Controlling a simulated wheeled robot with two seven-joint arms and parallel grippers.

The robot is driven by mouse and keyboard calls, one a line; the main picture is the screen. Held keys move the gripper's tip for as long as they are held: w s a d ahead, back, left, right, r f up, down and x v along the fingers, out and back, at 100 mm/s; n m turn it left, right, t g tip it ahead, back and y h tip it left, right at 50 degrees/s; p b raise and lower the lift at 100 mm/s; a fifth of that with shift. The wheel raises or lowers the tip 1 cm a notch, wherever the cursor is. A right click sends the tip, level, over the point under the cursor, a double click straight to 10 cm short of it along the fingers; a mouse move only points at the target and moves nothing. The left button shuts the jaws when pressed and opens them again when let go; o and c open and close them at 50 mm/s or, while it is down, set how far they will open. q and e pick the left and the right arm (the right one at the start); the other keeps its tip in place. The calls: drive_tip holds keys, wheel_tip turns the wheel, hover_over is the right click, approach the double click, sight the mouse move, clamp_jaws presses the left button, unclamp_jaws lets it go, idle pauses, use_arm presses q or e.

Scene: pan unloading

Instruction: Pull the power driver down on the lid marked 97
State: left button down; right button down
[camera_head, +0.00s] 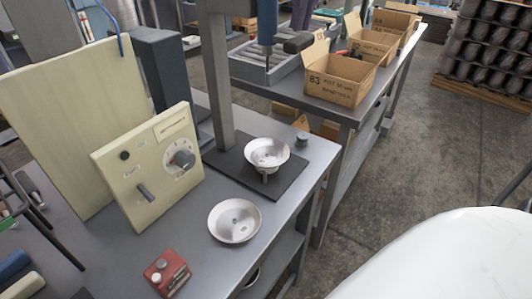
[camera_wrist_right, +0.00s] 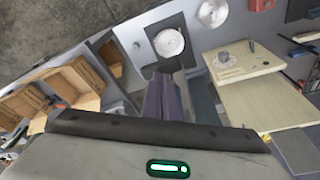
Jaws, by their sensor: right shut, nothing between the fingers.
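The power driver (camera_head: 267,28), a blue body with a thin tip, hangs high beside the grey post (camera_head: 218,85). A dark grey bar shows just right of it, probably its handle (camera_head: 298,43). A pale metal dish, probably the lid (camera_head: 267,147), sits on a support on the dark base plate below the driver, well apart from its tip. It also shows in the wrist view (camera_wrist_right: 169,41). I cannot read a 97 on it. My right gripper (camera_head: 300,24), purplish, appears shut and empty just above the bar; contact is unclear. Its fingers also show in the wrist view (camera_wrist_right: 161,92). My left gripper is not in view.
A second metal dish (camera_head: 235,220) lies on the bench in front. A cream control panel (camera_head: 150,165) with a knob stands left. A red box (camera_head: 167,272) is near the front. Cardboard boxes, one marked 83 (camera_head: 338,78), stand on the back table.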

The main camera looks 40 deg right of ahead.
wheel_tip(320, 180, down, 22)
drive_tip(key=b, duration=0.6)
drive_tip(key=shift+s+f+b, duration=0.15)
drive_tip(key=shift+f+b, duration=0.1)
drive_tip(key=shift+b, duration=0.05)
idle(2.8)
drive_tip(key=shift+s+p, duration=0.1)
drive_tip(key=shift+p, duration=0.3)
drive_tip(key=shift+a, duration=0.1)
idle(0.7)
drive_tip(key=shift+w+r+p, duration=0.15)
drive_tip(key=shift+r+p, duration=1.55)
drive_tip(key=shift+r, duration=4.85)
drive_tip(key=shift+w+r+p, duration=0.1)
drive_tip(key=shift+r+p, duration=1.6)
drive_tip(key=shift+r, duration=4.85)
